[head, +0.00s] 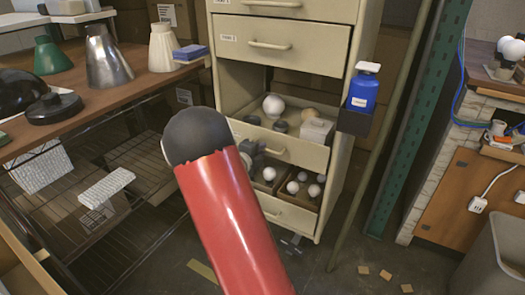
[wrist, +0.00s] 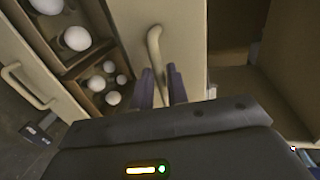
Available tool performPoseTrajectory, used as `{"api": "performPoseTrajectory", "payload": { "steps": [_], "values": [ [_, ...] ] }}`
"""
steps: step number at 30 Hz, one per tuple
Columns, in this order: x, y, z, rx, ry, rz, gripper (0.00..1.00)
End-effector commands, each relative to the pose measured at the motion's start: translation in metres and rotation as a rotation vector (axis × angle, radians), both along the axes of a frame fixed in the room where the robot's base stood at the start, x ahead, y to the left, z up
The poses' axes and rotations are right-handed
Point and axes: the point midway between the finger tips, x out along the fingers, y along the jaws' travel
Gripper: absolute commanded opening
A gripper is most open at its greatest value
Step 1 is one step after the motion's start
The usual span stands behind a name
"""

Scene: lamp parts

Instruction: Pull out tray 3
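The drawer cabinet (head: 282,45) stands in the middle of the head view. I take its third drawer down as tray 3 (head: 305,152); its label is not readable. It stands out from the cabinet, with bulbs and a white box inside. In the wrist view its pale front (wrist: 188,30) carries a curved handle (wrist: 155,45). My gripper (wrist: 161,82) has one finger on each side of this handle, close together, with the handle between them. In the head view my red arm covers part of the cabinet's left side, and my gripper shows only partly beside the drawer front.
The drawer below (head: 290,213) is also out, with bulbs in compartments. A blue bottle (head: 363,90) stands on a holder at the cabinet's right side. A workbench with lamp shades (head: 108,58) is at left. A green post (head: 405,130) stands at right. Floor in front is mostly clear.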

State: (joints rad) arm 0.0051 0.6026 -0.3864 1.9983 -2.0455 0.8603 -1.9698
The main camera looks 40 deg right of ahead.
Motion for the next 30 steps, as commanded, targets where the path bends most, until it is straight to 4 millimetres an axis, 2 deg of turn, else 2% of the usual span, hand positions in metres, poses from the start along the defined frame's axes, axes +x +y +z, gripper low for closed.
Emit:
{"api": "performPoseTrajectory", "payload": {
  "steps": [5, 13, 17, 30],
  "values": [
    [0.0050, -0.0131, -0.0035, 0.002, -0.001, -0.001, 0.16],
    [0.0059, -0.0144, -0.0033, 0.002, -0.001, 0.000, 0.16],
    [0.0058, -0.0143, -0.0033, 0.002, -0.001, 0.000, 0.00],
    [0.0053, -0.0129, -0.0028, 0.003, -0.001, 0.000, 0.00]
  ]
}}
